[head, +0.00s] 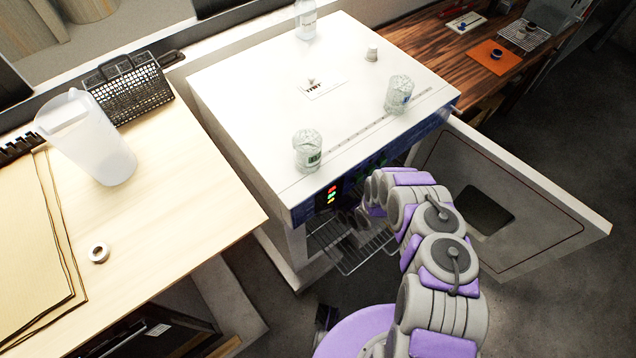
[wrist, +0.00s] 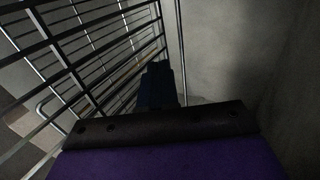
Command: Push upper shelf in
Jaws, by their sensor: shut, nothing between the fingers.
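A wire shelf (head: 348,262) sticks out of the front of the white drying oven (head: 262,108), below the control panel. Whether it is the upper shelf, or a second one lies under it, I cannot tell. In the wrist view, wire bars (wrist: 85,55) fill the left side, tilted in the picture. My gripper (wrist: 160,82) is shut and empty, close beside the right edge of these bars; contact is unclear. In the head view my arm reaches to the oven front and hides part of the opening and the shelf.
The oven door (head: 545,190) stands open to the right of my arm. Glass jars (head: 307,150) stand on the oven top. A light wood table (head: 185,190) with a plastic jug (head: 90,140) is at left. A plain grey surface (wrist: 225,45) lies right of my gripper.

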